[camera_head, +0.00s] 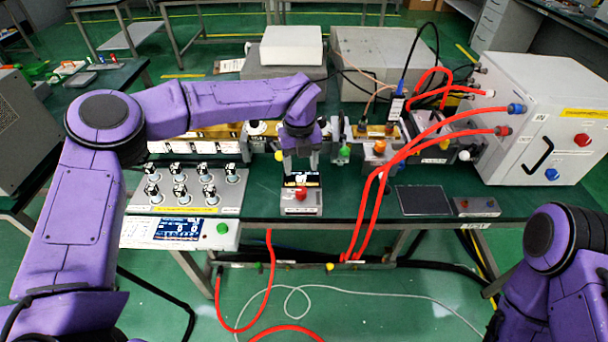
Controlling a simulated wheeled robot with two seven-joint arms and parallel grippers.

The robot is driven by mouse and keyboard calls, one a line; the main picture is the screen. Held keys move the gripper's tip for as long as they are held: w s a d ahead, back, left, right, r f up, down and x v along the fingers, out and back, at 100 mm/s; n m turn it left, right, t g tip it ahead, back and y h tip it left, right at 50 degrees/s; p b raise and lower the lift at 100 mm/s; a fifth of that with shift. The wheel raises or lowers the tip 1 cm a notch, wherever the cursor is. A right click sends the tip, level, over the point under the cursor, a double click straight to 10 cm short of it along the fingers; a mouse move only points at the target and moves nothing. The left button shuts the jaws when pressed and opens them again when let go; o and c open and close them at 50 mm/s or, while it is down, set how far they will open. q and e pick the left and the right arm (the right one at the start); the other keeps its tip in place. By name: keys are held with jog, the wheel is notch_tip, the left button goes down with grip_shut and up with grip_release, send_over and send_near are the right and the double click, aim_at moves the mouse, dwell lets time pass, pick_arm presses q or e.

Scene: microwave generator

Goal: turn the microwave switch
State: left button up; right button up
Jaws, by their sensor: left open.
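My left arm reaches in from the left and bends down over the table. My left gripper (300,168) points downward and is open, with its fingers just above or around the top of a small box that has a dark display. A red round knob (300,194) sits on the front of this small grey box (301,208), just below the fingertips. I cannot tell whether the fingers touch the box. Which control is the microwave switch is not marked. My right arm shows at the lower right, and its gripper is out of view.
A large white cabinet (545,120) with red hoses stands right. A dark flat pad (423,200) lies right of centre. Waveguide parts run behind the gripper.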

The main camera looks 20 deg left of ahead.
aim_at(301, 189)
pick_arm(q)
notch_tip(301, 189, down, 9)
jog(key=shift+r+p, duration=0.15)
jog(key=shift+p, duration=0.95)
jog(key=shift+s+f, duration=0.1)
jog(key=shift+f, duration=0.35)
jog(key=shift+d, duration=0.1)
jog(key=c, duration=1)
jog(key=shift+c, duration=0.2)
